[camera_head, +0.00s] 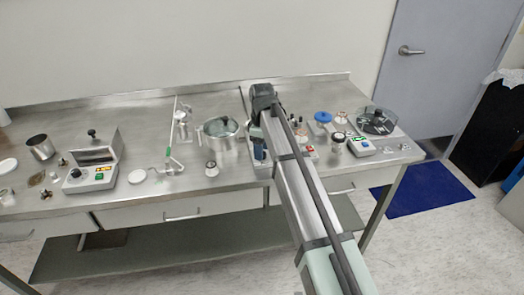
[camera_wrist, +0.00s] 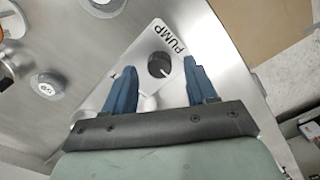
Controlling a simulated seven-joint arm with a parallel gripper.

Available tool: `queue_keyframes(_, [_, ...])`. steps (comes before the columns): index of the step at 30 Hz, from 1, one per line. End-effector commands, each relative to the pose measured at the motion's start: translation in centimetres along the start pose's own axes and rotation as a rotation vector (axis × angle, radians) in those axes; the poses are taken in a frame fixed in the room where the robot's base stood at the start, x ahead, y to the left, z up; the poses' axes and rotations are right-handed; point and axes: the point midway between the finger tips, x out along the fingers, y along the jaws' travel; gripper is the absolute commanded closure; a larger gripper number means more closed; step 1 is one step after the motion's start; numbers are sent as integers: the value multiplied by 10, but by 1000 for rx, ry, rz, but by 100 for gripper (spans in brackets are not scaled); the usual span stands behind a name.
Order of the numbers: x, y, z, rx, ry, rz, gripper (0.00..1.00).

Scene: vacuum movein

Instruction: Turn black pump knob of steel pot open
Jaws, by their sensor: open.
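The black pump knob (camera_wrist: 160,64) sits on a pale plate (camera_wrist: 138,52) printed with the word PUMP, in the wrist view. My gripper (camera_wrist: 158,68) is open, with its two blue fingers on either side of the knob in the picture. I cannot tell whether the fingers touch it or how high they are above it. In the head view a steel pot (camera_head: 221,132) with a clear lid stands left of my arm. My gripper (camera_head: 259,152) shows there at the table's front, and my arm hides the knob.
The steel table (camera_head: 140,207) carries a grey device (camera_head: 92,160) and a steel cup (camera_head: 40,147) at left. A blue-topped item (camera_head: 323,117) and a round clear-lidded device (camera_head: 376,121) stand at right.

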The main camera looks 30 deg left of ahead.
Motion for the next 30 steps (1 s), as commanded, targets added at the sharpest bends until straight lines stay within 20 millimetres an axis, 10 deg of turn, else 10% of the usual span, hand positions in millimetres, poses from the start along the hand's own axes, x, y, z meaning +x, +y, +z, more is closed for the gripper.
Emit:
queue_keyframes(15, [13, 0, 0, 0, 0, 1, 43])
queue_keyframes(30, [13, 0, 0, 0, 0, 0, 91])
